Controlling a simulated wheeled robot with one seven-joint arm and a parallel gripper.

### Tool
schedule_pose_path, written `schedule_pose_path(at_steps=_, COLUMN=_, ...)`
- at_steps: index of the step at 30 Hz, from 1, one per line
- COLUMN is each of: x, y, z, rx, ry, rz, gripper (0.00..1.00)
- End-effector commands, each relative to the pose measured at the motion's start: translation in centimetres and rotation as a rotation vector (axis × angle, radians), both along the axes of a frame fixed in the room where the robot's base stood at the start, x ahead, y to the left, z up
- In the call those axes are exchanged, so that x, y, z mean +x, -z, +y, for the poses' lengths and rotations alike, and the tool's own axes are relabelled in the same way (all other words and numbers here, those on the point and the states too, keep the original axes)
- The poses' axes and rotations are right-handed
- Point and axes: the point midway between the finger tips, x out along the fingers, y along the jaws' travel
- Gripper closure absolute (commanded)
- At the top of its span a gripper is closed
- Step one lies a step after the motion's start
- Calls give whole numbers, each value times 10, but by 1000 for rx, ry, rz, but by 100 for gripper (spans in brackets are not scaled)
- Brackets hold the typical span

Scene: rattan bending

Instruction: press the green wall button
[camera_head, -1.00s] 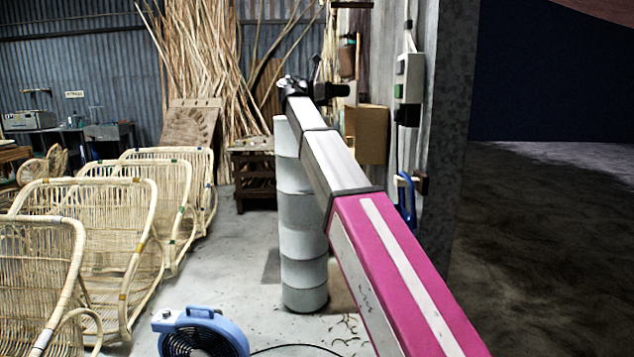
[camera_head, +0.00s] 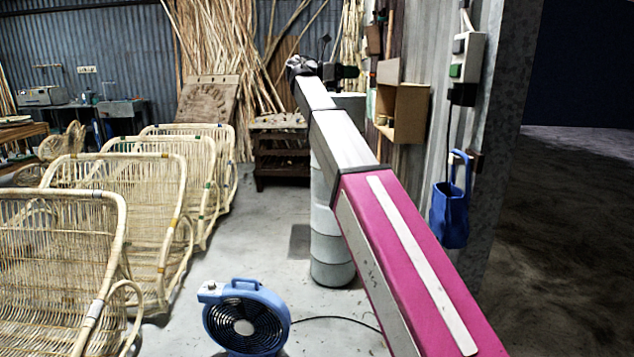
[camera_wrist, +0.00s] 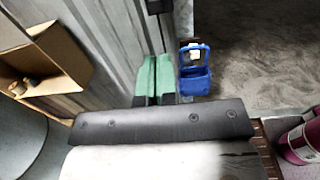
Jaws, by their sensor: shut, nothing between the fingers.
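The green button (camera_head: 456,70) is a small green patch on a pale switch box (camera_head: 470,52) on the wall, right of my arm in the head view. My gripper (camera_head: 352,71) is at the far end of my outstretched arm, left of the box and apart from it in the picture. In the wrist view its two green fingers (camera_wrist: 154,78) lie side by side, shut and empty. A black box end with a cable (camera_wrist: 159,5) shows at the top edge there. The button's face is not visible in the wrist view.
A blue bag (camera_head: 450,214) hangs on the wall below the box. A wooden shelf box (camera_head: 409,112) juts from the wall near my gripper. A grey drum stack (camera_head: 332,245) stands under my arm. A blue fan (camera_head: 245,318) and rattan chairs (camera_head: 85,215) are left.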

Motion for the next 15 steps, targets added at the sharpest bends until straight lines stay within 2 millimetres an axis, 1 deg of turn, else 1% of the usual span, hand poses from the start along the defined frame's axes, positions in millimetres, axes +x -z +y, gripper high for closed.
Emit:
schedule_pose_path(at_steps=1, x=1, y=8, z=-5, rx=7, ry=-3, rz=-4, gripper=100)
schedule_pose_path(at_steps=5, x=6, y=28, z=-12, rx=31, ry=-21, rz=-21, gripper=100)
schedule_pose_path(at_steps=8, x=9, y=48, z=-18, rx=56, ry=-39, rz=-40, gripper=100)
schedule_pose_path(at_steps=9, x=10, y=59, z=-21, rx=70, ry=-46, rz=-48, gripper=100)
schedule_pose_path(at_steps=11, x=12, y=74, z=-25, rx=90, ry=-57, rz=-62, gripper=100)
schedule_pose_path(at_steps=14, x=15, y=105, z=-33, rx=130, ry=-76, rz=-92, gripper=100)
schedule_pose_path(at_steps=15, x=16, y=119, z=-37, rx=151, ry=-83, rz=-106, gripper=100)
